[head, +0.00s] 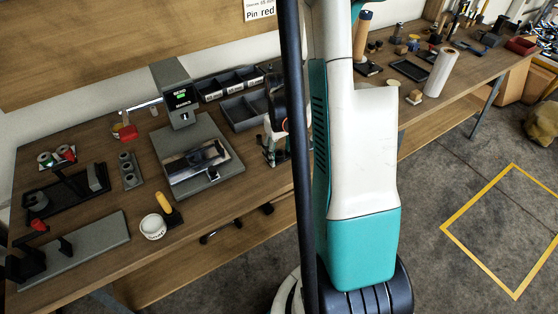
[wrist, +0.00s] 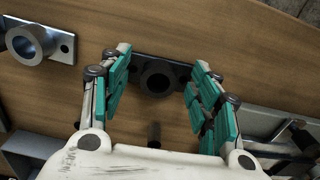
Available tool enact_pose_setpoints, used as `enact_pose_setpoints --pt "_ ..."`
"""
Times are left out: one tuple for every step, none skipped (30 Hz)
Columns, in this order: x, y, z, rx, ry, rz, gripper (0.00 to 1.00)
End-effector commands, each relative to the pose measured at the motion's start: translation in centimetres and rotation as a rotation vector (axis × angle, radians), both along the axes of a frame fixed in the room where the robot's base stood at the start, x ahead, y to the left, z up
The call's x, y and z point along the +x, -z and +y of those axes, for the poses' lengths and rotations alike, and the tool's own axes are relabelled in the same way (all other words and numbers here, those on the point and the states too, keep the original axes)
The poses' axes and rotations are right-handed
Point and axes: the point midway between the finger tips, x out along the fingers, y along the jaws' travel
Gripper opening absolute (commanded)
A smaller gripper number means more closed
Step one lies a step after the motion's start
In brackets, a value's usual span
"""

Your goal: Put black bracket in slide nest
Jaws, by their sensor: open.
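The black bracket (wrist: 158,78), a flat bar with a round ring in its middle, lies on the wooden bench in the wrist view. My gripper (wrist: 158,92) is open, its teal-padded fingers apart on either side of the bracket. I cannot tell how high the fingertips are above the bench. In the head view my gripper (head: 273,157) is beside the bins, and the bracket cannot be made out there. The slide fixture, apparently with the nest, stands on a grey plate (head: 225,172) left of my gripper; its edge shows at right in the wrist view (wrist: 250,120).
A grey bracket (wrist: 32,42) lies left of the black one in the wrist view. Grey bins (head: 240,112) stand behind, beside the display post (head: 181,105). A white round tub (head: 153,227) and a yellow-handled tool (head: 164,205) stand near the bench's front edge.

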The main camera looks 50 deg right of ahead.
Motion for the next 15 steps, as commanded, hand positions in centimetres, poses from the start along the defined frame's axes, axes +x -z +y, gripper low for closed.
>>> enact_pose_setpoints --pt "0.01 0.39 -0.01 0.0 0.0 0.0 0.57" --pt "0.01 0.4 -0.01 0.0 0.0 0.0 0.57" --pt "0.01 0.36 -0.01 0.0 0.0 0.0 0.57" --pt "0.0 0.32 -0.01 0.0 0.0 0.0 0.57" --pt "0.0 0.29 -0.01 0.0 0.0 0.0 0.57" --pt "0.0 0.27 -0.01 0.0 0.0 0.0 0.57" --pt "0.0 0.27 -0.01 0.0 0.0 0.0 0.57" --pt "0.0 0.26 -0.01 0.0 0.0 0.0 0.5" --pt "0.0 0.26 -0.01 0.0 0.0 0.0 0.41" --pt "0.0 0.26 -0.01 0.0 0.0 0.0 0.34" --pt "0.0 0.26 -0.01 0.0 0.0 0.0 0.27" --pt "0.0 0.26 -0.01 0.0 0.0 0.0 0.18" --pt "0.0 0.26 -0.01 0.0 0.0 0.0 0.11" --pt "0.0 0.26 -0.01 0.0 0.0 0.0 0.05" --pt "0.0 0.26 -0.01 0.0 0.0 0.0 0.05"
